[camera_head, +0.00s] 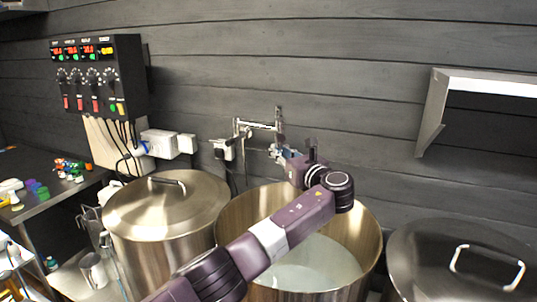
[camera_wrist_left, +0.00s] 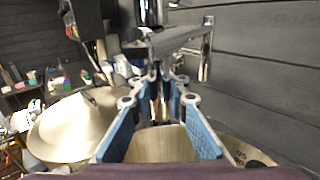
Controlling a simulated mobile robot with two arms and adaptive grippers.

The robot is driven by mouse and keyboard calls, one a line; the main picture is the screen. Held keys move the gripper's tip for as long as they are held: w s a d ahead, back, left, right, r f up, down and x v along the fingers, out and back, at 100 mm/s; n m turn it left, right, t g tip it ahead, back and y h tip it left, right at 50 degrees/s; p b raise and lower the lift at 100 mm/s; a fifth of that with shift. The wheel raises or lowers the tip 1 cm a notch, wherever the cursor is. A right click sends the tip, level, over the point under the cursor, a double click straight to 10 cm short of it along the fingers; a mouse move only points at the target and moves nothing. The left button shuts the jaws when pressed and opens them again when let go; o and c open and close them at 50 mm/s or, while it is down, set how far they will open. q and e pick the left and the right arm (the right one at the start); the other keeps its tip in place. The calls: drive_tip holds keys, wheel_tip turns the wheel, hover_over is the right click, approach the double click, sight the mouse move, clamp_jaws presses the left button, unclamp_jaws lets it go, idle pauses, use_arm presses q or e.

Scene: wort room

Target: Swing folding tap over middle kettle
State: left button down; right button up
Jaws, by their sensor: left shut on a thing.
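The chrome folding tap (camera_head: 258,125) is fixed to the back wall, with its jointed arm reaching out. In the left wrist view the tap's arm (camera_wrist_left: 178,38) crosses the top. My left gripper (camera_head: 279,154) is shut on the tap's hanging end part, and its blue-padded fingers (camera_wrist_left: 160,88) close around the upright chrome piece. The middle kettle (camera_head: 240,215) is open and holds pale liquid. The gripper and tap end appear just above its back rim in the head view; the exact height cannot be told. My right gripper is not in view.
A lidded steel kettle (camera_head: 165,210) stands left and another lidded kettle (camera_head: 430,255) right. A black control box (camera_head: 98,75) with cables hangs on the wall at left. A metal hood (camera_head: 437,100) juts out at right. A side table (camera_head: 60,195) holds small coloured items.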

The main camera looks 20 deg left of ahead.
use_arm(q)
drive_tip(key=shift+w+d+f, duration=0.15)
drive_tip(key=shift+d, duration=0.3)
drive_tip(key=shift+w+d+f, duration=0.1)
drive_tip(key=shift+d+f, duration=0.05)
drive_tip(key=shift+d, duration=0.25)
drive_tip(key=c, duration=2.3)
unclamp_jaws()
drive_tip(key=o, duration=0.5)
drive_tip(key=shift+s+d+r, duration=0.1)
drive_tip(key=shift+r, duration=0.15)
drive_tip(key=shift+c, duration=0.2)
drive_tip(key=v, duration=1.2)
